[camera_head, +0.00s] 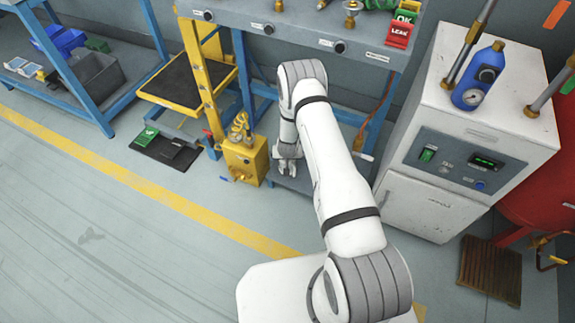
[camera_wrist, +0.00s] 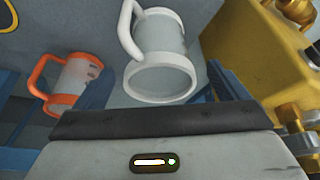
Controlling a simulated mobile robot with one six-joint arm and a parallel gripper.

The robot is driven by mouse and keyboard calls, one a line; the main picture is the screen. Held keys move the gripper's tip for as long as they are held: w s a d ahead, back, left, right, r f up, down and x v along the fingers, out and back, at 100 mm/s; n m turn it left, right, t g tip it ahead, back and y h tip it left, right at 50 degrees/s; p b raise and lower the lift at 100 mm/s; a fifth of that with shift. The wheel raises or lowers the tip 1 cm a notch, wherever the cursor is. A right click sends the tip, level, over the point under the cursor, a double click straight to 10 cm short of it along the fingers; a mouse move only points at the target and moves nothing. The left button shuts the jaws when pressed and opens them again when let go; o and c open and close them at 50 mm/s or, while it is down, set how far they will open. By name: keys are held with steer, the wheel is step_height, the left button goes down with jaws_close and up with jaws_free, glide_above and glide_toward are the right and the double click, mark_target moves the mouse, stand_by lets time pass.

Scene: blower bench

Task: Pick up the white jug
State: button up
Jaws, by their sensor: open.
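The white jug (camera_wrist: 160,38) shows at the top middle of the wrist view, its round rim toward me and its handle on the left. A second jug with an orange rim and handle (camera_wrist: 68,84) lies to its left. My gripper (camera_head: 287,168) is open and points down at the lower level of the blue bench in the head view. No jug can be made out in the head view, where my arm covers part of the bench. In the wrist view the white jug is beyond my gripper body and I see no contact with it.
A yellow pump-like unit (camera_head: 244,160) stands close to the left of my gripper and fills the wrist view's right side (camera_wrist: 277,50). The blue bench (camera_head: 300,22) overhangs above. A white cabinet (camera_head: 430,205) stands to the right. The floor in front is clear.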

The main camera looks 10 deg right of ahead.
steer(key=b+x, duration=0.1)
steer(key=x, duration=0.2)
steer(key=b+x, duration=0.1)
steer(key=x, duration=0.2)
steer(key=shift+s+f+b, duration=0.15)
steer(key=shift+f+b, duration=0.1)
steer(key=shift+b, duration=0.05)
steer(key=c, duration=1.1)
steer(key=shift+r, duration=0.15)
step_height(320, 180, up, 28)
steer(key=p, duration=1.7)
